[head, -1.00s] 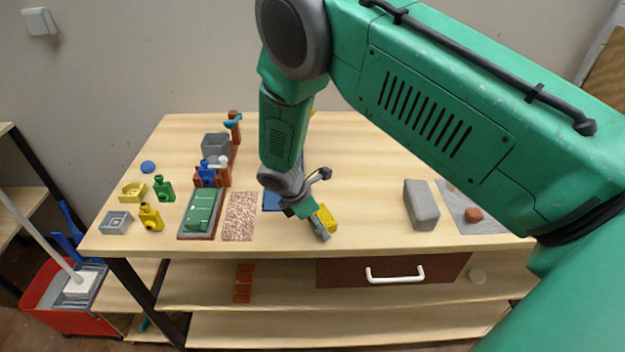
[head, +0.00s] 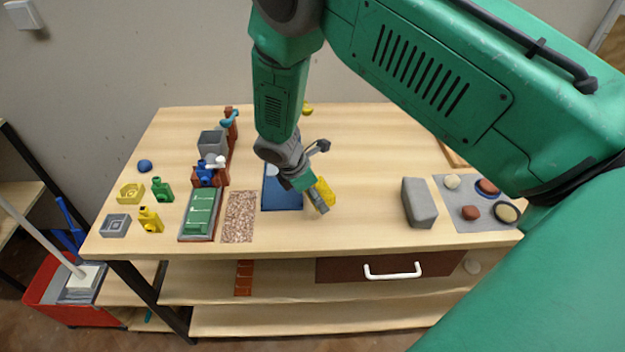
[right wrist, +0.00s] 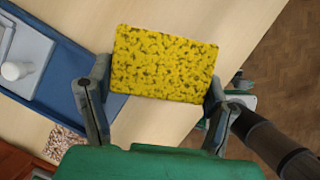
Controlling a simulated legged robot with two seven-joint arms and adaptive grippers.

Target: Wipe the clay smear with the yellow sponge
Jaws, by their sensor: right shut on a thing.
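The yellow sponge (head: 327,191) is a speckled block. My right gripper (head: 319,197) is shut on it, just right of the blue tray (head: 281,199) and back from the table's front edge. In the right wrist view the sponge (right wrist: 163,65) sits between the two fingers, over pale wood beside the blue tray (right wrist: 62,62). I cannot tell whether it touches the tabletop. I cannot make out the clay smear in either view; my right arm hides part of the table. My left gripper is not in view.
Right of the sponge stand a grey block (head: 419,203) and a grey mat (head: 462,198) with several round lumps. On the left are a speckled mat (head: 239,216), a green mould (head: 200,213) and small bottles. Bare wood lies between the sponge and the grey block.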

